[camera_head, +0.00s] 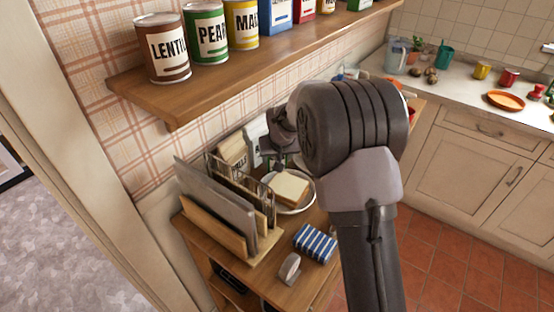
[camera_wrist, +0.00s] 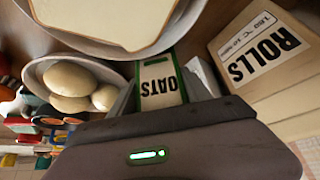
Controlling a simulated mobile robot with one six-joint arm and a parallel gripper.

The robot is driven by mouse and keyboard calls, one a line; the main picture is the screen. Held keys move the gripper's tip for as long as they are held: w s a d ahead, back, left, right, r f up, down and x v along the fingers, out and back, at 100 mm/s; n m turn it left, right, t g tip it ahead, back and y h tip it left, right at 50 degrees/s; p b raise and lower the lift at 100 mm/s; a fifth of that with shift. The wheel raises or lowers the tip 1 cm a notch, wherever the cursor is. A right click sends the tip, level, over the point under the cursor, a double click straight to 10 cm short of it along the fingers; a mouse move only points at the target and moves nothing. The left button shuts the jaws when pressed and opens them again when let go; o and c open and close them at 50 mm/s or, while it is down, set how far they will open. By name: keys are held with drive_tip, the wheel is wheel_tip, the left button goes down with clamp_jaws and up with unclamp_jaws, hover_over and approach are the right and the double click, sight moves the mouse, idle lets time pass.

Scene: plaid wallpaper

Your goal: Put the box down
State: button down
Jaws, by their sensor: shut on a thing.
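My gripper (camera_wrist: 163,90) is shut on a small white and green box labelled OATS (camera_wrist: 160,82), with a jaw on each side of it. In the head view my gripper (camera_head: 277,150) is over the back of the small wooden table (camera_head: 262,279), near the wall. My wrist and arm cover much of this area there, so the box is mostly hidden. I cannot tell whether the box touches the surface below.
A plate (camera_head: 307,207) with bread (camera_head: 289,188) is close to the gripper. A box labelled ROLLS (camera_wrist: 262,55) and a bowl (camera_wrist: 38,70) flank it. A rack with boards (camera_head: 215,208), a blue striped packet (camera_head: 316,243) and an overhead shelf (camera_head: 215,88) of cans are near.

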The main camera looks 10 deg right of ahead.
drive_tip(key=shift+f, duration=0.15)
drive_tip(key=shift+c, duration=2.4)
unclamp_jaws()
